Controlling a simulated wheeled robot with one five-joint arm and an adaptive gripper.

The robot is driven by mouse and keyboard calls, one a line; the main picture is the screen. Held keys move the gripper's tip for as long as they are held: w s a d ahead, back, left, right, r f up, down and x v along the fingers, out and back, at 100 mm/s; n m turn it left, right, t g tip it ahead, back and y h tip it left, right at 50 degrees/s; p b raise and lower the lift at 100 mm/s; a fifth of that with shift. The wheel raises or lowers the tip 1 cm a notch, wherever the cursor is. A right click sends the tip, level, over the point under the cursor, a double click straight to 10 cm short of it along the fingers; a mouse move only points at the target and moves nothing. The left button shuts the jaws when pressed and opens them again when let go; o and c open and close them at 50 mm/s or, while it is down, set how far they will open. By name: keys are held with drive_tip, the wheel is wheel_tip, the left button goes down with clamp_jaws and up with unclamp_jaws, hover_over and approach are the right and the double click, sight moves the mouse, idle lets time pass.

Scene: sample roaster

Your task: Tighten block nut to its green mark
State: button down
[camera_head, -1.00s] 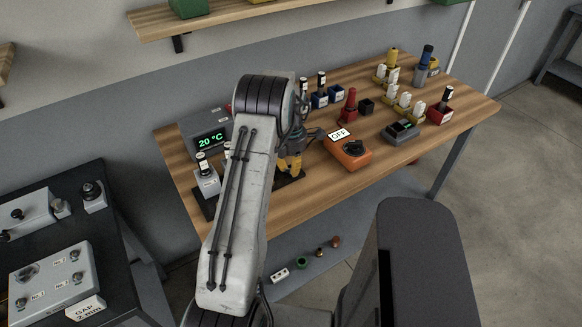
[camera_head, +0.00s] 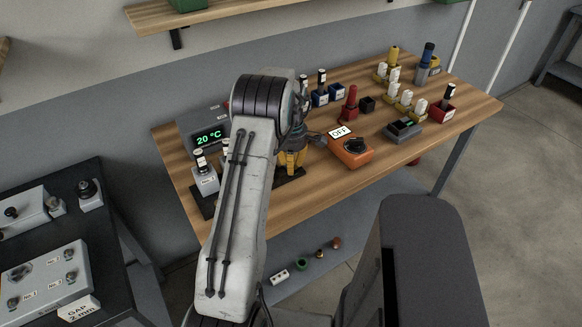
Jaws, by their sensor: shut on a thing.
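My gripper (camera_head: 292,161) points down over the wooden bench, just right of my forearm. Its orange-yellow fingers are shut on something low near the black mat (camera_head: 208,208). The held thing is hidden by the fingers and my arm, so I cannot tell its shape. No block nut or green mark can be made out there. A grey block (camera_head: 206,182) with dark-capped vials stands on the mat's left end. On the dark table at left, a pale grey block (camera_head: 48,277) carries several round fittings and a "GAP 2 mm" tag (camera_head: 78,309).
A grey unit (camera_head: 190,128) reads 20 °C behind my arm. An orange box (camera_head: 351,153) with a dark knob and an OFF sign is close right of my gripper. A red bottle (camera_head: 349,108), blue holders (camera_head: 322,98) and a dark grey device (camera_head: 402,130) stand farther right.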

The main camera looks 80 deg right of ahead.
drive_tip(key=m, duration=0.2)
drive_tip(key=m+b, duration=0.1)
drive_tip(key=m, duration=0.2)
drive_tip(key=shift+a+f+m, duration=0.25)
drive_tip(key=shift+a+m, duration=0.05)
drive_tip(key=m+b, duration=0.1)
drive_tip(key=m, duration=0.3)
drive_tip(key=shift+m, duration=0.7)
drive_tip(key=c, duration=1.2)
unclamp_jaws()
drive_tip(key=shift+w+r, duration=0.1)
drive_tip(key=shift+d, duration=0.1)
drive_tip(key=shift+r, duration=0.1)
drive_tip(key=shift+d+r, duration=0.1)
drive_tip(key=shift+r, duration=0.45)
wheel_tip(320, 180, up, 11)
drive_tip(key=shift+f, duration=0.1)
